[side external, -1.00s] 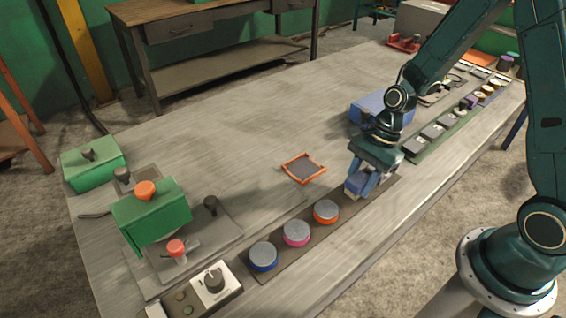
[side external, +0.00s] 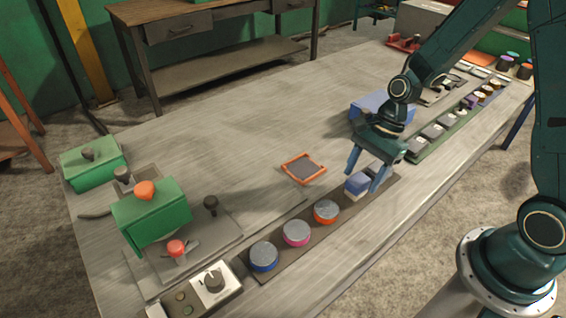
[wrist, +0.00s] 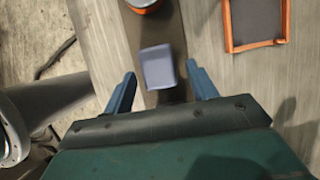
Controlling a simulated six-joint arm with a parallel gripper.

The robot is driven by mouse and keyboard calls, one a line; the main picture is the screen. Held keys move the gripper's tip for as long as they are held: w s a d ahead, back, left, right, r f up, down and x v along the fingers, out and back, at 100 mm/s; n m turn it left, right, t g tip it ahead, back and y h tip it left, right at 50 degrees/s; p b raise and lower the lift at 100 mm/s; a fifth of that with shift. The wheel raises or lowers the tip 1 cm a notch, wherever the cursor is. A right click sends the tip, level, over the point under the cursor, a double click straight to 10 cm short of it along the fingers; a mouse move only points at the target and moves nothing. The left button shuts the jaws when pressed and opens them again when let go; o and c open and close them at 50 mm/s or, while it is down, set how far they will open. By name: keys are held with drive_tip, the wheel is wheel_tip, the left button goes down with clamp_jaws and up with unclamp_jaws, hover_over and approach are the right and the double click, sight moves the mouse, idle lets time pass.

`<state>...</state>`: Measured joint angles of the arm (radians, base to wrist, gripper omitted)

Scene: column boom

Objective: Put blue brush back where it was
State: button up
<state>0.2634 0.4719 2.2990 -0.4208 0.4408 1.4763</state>
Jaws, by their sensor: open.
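The blue brush (side external: 357,183) is a small block with a blue top and a paler base. It stands on the dark strip (side external: 284,274) near the front of the table, just right of an orange-banded round pot. In the wrist view the blue brush (wrist: 157,66) lies ahead of and between my fingers, with a gap on each side. My gripper (side external: 364,181) is open and empty, with its fingers pointing down above and around the brush's right side. In the wrist view my gripper (wrist: 163,90) shows both blue fingers spread apart.
Round pots with orange (side external: 326,212), pink (side external: 296,233) and blue (side external: 263,256) bands stand on the strip. An orange-framed tray (side external: 303,168) lies behind them. A blue box (side external: 380,105) stands behind my gripper. A green machine (side external: 152,212) is at left. The table's middle is clear.

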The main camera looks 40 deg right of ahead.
drive_tip(key=v, duration=1)
idle(0.4)
drive_tip(key=s+a+r+n+t+h, duration=0.2)
drive_tip(key=s+r+n+t+h, duration=0.2)
drive_tip(key=s+r+n, duration=1)
drive_tip(key=shift+s+n+t, duration=0.45)
drive_tip(key=shift+n+t, duration=0.35)
drive_tip(key=shift+n, duration=1.2)
drive_tip(key=shift+a, duration=0.1)
